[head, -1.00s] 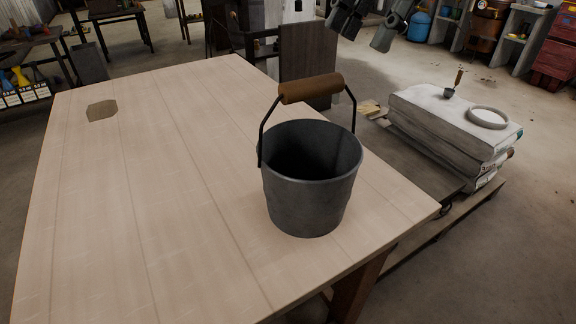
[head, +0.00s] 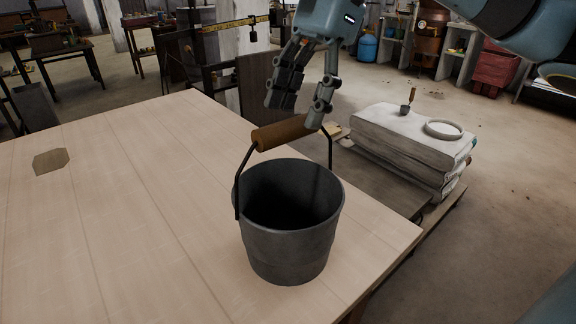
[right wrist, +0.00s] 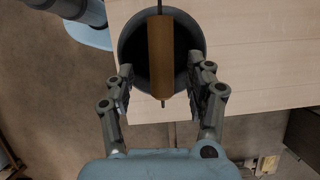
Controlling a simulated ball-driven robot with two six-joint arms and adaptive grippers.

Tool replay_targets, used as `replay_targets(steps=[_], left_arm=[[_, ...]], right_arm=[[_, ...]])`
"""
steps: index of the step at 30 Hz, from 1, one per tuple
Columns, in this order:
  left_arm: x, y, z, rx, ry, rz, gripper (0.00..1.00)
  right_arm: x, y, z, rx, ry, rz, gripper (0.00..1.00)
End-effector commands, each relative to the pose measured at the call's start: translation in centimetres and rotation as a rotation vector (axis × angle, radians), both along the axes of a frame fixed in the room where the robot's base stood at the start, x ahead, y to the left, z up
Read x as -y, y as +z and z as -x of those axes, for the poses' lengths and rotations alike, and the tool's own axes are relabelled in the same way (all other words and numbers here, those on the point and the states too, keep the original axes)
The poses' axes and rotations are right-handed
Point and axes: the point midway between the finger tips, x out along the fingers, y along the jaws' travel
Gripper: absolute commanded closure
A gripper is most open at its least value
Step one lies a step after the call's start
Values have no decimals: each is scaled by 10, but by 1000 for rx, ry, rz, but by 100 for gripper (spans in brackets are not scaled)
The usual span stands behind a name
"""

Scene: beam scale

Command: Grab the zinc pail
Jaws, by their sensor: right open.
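The zinc pail (head: 290,250) stands upright on the wooden table near its corner, dark grey and looking empty. Its bail is raised, with a brown wooden grip (head: 281,134) on top. My right gripper (head: 300,112) is open, its fingers pointing down just above and behind the grip in the head view. In the right wrist view the pail (right wrist: 127,38) is ahead, and the wooden grip (right wrist: 160,55) runs lengthwise between the open fingers (right wrist: 162,95). I cannot tell how much height separates them. My left gripper is not in view.
The pale table (head: 110,220) is mostly bare, with a flat brownish octagonal patch (head: 50,161) at left. Beyond the right edge, stacked sacks (head: 400,145) lie on a low platform, with a white ring (head: 443,129) and a trowel on top. A beam scale (head: 236,24) stands behind.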

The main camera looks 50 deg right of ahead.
Motion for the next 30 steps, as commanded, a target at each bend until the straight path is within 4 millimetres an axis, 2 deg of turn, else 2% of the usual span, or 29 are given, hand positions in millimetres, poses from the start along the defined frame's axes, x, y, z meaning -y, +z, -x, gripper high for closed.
replay_targets(steps=[3,9,18,30], left_arm=[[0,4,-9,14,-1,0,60],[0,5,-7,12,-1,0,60],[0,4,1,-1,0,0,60],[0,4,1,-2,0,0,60]], right_arm=[[-7,-14,-2,-1,0,-8,46],[-15,-37,-4,-2,-1,-5,46],[-16,-41,-5,0,-1,-1,46],[-16,-41,-5,0,-1,-1,98]])
